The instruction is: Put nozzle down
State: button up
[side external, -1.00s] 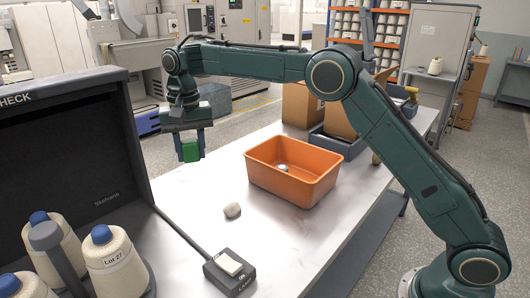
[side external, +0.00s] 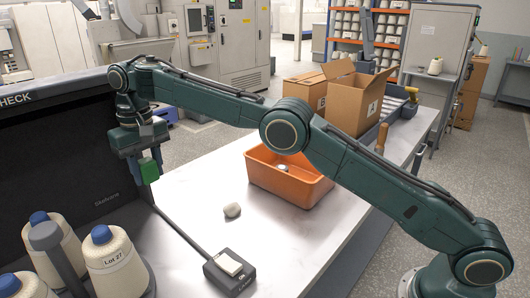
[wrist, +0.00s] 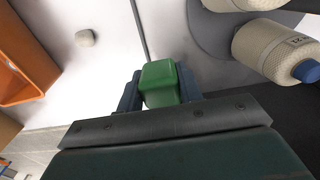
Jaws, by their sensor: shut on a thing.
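My gripper (side external: 141,163) is shut on a green, box-like piece (side external: 150,172) with rounded edges. It holds this piece up near the front of the dark check booth, at the table's left end. In the wrist view the green piece (wrist: 160,84) sits between the two blue-grey fingers (wrist: 158,92). I see no clear nozzle shape, and cannot tell whether the green piece is it. An orange bin (side external: 318,190) stands on the table to the right, with a small pale and blue item (side external: 283,168) inside.
A grey, stone-like lump (side external: 232,210) lies on the white table (side external: 190,205). A switch box (side external: 229,270) with a cable is at the front. Cardboard boxes (side external: 355,100) stand behind the bin.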

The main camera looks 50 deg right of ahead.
jog(key=shift+f, duration=0.15)
send_over(167, 244)
notch_tip(167, 244, down, 14)
jog(key=shift+s, duration=0.1)
dwell(0.4)
jog(key=shift+f, duration=0.15)
jog(key=shift+f, duration=2.7)
jog(key=shift+f, duration=0.15)
jog(key=o, duration=1)
